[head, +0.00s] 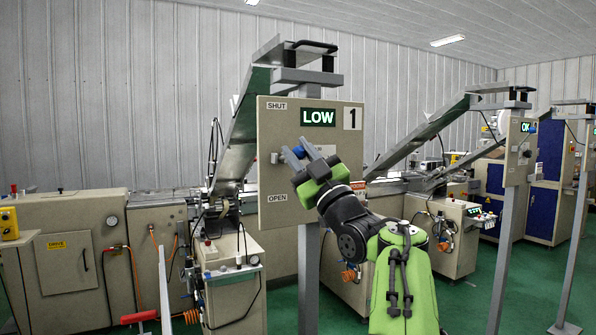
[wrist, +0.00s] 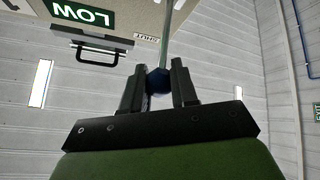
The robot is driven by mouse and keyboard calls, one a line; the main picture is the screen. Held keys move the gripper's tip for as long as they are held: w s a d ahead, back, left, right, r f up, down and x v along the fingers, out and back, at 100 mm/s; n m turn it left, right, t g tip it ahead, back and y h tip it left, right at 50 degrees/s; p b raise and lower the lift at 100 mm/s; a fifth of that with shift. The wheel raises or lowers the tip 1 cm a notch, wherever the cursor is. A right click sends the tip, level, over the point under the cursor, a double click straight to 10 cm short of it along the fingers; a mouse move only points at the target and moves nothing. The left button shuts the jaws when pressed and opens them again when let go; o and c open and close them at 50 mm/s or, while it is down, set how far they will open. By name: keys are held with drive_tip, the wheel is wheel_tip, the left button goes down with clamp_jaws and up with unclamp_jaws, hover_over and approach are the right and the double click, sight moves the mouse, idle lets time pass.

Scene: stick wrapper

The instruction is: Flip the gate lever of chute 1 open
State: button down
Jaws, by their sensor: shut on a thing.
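The beige control panel of chute 1 (head: 335,185) stands in the middle of the head view. It carries a green "LOW" display, a "1", a "SHUT" label at upper left and an "OPEN" label at lower left. The gate lever's blue knob (head: 299,152) shows at the fingertips, between the two labels' heights. My gripper (head: 298,150) is in front of the panel, shut on the knob. In the wrist view the dark blue knob (wrist: 157,80) sits between the fingers, with the lever's thin rod (wrist: 167,35) running up from it. The lever's exact angle is hard to tell.
A metal chute (head: 240,125) slopes down behind the panel. A grey post (head: 308,275) holds the panel up. Another panel reading "OK" (head: 520,150) stands to the right, with more chutes behind. Beige machines (head: 70,260) line the left.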

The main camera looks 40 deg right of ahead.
drive_tip(key=shift+f+b, duration=0.6)
drive_tip(key=shift+f, duration=0.2)
drive_tip(key=c, duration=0.9)
unclamp_jaws()
drive_tip(key=shift+w, duration=0.1)
